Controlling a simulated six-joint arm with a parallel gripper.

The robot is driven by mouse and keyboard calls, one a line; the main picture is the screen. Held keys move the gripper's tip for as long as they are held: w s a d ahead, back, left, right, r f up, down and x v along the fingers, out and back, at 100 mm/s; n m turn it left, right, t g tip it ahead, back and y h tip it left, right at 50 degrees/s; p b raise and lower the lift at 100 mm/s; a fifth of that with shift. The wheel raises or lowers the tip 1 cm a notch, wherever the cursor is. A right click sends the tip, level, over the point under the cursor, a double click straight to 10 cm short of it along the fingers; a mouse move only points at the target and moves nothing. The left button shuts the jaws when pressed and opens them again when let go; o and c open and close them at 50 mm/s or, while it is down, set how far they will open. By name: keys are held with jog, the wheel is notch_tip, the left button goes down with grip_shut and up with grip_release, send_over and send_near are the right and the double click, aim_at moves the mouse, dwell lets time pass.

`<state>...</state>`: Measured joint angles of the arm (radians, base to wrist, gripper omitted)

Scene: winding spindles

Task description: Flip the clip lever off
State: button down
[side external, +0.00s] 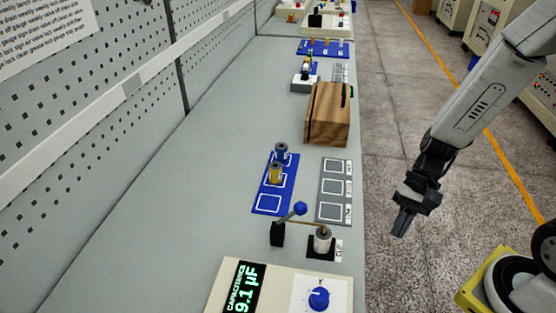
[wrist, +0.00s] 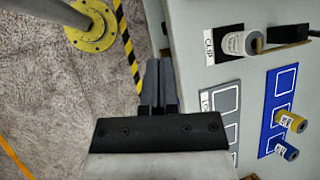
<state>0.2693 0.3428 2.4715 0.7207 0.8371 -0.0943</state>
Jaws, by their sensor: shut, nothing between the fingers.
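The clip lever (side external: 292,213) is a grey arm with a blue ball knob, tilted up to the right from a black post (side external: 278,234). A thin brass-coloured bar runs from the post towards a pale grey cylinder (side external: 322,240) on a black base labelled CLIP. The cylinder also shows at the upper right of the wrist view (wrist: 236,43); the blue knob is not visible there. My gripper (side external: 402,224) is shut and empty, off the bench's right edge and apart from the lever. Its closed fingers (wrist: 158,80) show in the wrist view.
A blue mat (side external: 268,203) holds a blue and a yellow spindle. A grey marked panel (side external: 334,190) lies beside it, with a wooden block (side external: 328,115) behind. A capacitance meter (side external: 280,290) stands in front. The floor right of the bench is open around my gripper.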

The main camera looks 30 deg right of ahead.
jog(key=w+d+r+m+t+y, duration=0.1)
jog(key=w+m+t+y, duration=0.5)
jog(key=m, duration=0.5)
jog(key=shift+w+d+r+t+y, duration=0.15)
jog(key=shift+w+d+t+y, duration=0.2)
jog(key=shift+w+t, duration=0.85)
jog(key=shift+s+a, duration=0.15)
jog(key=shift+a, duration=0.1)
send_near(295, 213)
jog(key=f, duration=0.1)
jog(key=w+f, duration=0.1)
jog(key=f, duration=0.2)
jog(key=shift+w+f, duration=0.2)
jog(key=shift+w, duration=0.05)
jog(key=shift+w+a+r, duration=0.15)
jog(key=shift+a+r, duration=0.15)
jog(key=shift+a, duration=0.3)
jog(key=shift+w+a+r, duration=0.2)
jog(key=shift+a+r, duration=0.15)
jog(key=shift+a, duration=0.25)
jog(key=shift+w+a+r, duration=0.15)
jog(key=shift+a+r, duration=0.15)
jog(key=shift+a, duration=0.3)
